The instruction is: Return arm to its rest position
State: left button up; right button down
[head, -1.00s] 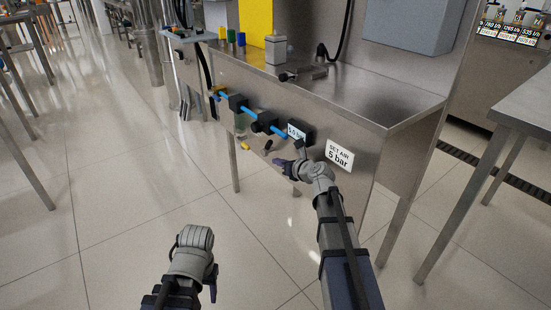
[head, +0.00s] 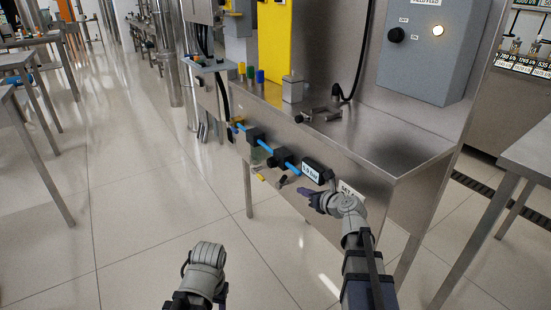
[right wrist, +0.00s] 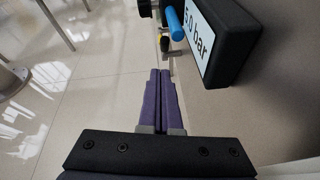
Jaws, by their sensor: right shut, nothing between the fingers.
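My right arm reaches in from the bottom right of the head view. Its gripper (head: 309,195), with purple fingers, is shut and empty in front of the bench's front panel, just below the pressure display (head: 313,173). The right wrist view shows the two fingers (right wrist: 161,72) side by side, with the display (right wrist: 207,35) reading 5.0 bar at upper right, apart from the fingertips. My left arm (head: 207,262) is low at the bottom centre over the floor. Its gripper (head: 222,294) shows only as a sliver at its side.
A steel bench (head: 400,165) carries a blue air line (head: 267,147) with black fittings. The sign (head: 348,189) is mostly hidden by my right wrist. A grey control box (head: 428,50) has a knob and lit lamp. Another table (head: 530,150) stands at right.

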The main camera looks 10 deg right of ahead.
jog(key=s+a+f+n+g+y, duration=0.1)
jog(key=s+a+f+n+g, duration=0.35)
jog(key=a+n, duration=0.45)
jog(key=s+a+f+n+g, duration=0.3)
jog(key=s+a+f+n, duration=0.25)
jog(key=a+n, duration=0.3)
jog(key=s+a+f+n+g+h, duration=0.2)
jog(key=s+n+g+h, duration=0.1)
jog(key=s+n, duration=0.65)
jog(key=s+a+f+n+g+h, duration=0.1)
jog(key=s+f+n+g+h, duration=0.2)
jog(key=s+n, duration=0.65)
notch_tip(320, 180, up, 37)
jog(key=w+n+p, duration=0.1)
jog(key=w+p, duration=0.1)
jog(key=p, duration=3.3)
jog(key=shift+w+n+p, duration=0.35)
jog(key=shift+p, duration=0.05)
